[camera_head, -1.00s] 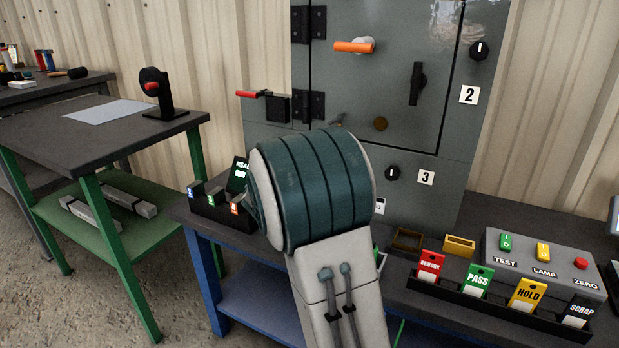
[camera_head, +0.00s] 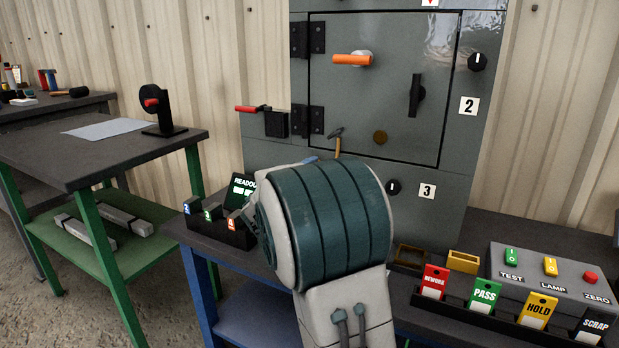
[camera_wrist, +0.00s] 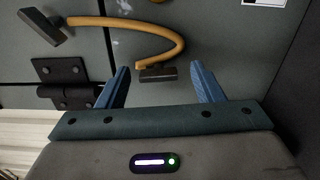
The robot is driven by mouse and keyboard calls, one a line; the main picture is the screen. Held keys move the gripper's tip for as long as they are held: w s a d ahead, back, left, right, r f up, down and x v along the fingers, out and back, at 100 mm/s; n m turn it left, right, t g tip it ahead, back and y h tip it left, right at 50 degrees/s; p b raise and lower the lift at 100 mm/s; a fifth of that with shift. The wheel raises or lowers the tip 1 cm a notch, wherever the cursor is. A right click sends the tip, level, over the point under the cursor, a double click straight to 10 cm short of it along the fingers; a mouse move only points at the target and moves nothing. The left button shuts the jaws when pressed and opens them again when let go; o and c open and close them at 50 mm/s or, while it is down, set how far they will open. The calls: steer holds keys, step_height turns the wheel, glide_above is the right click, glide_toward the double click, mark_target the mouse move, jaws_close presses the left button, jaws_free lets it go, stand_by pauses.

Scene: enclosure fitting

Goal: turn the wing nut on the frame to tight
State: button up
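The tall grey cabinet (camera_head: 465,160) has a door (camera_head: 385,40) set in a grey frame. I cannot pick out the wing nut with certainty. A small dark crossbar on a tan stem (camera_head: 336,133) shows just above my arm in the head view. In the wrist view a tan curved rod (camera_wrist: 172,29) has a dark bar (camera_wrist: 46,26) at its far left end and another dark bar (camera_wrist: 157,74) at its lower end. My gripper (camera_wrist: 160,68) is open, its blue fingers apart on either side of the lower bar; contact is not visible.
The door carries an orange handle (camera_head: 352,60) and a black handle (camera_head: 415,96). Black knobs (camera_head: 478,62) sit near labels 2 and 3. A red-handled latch (camera_head: 253,109) is at left. A button box (camera_head: 545,275) and colored tags (camera_head: 485,293) stand on the bench at right.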

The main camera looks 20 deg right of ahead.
steer(key=shift+a+r, duration=0.1)
steer(key=shift+a, duration=0.1)
steer(key=p+v, duration=0.2)
steer(key=v, duration=1.1)
steer(key=shift+s+a+p, duration=0.25)
steer(key=shift+s+p, duration=0.05)
steer(key=shift+p, duration=0.1)
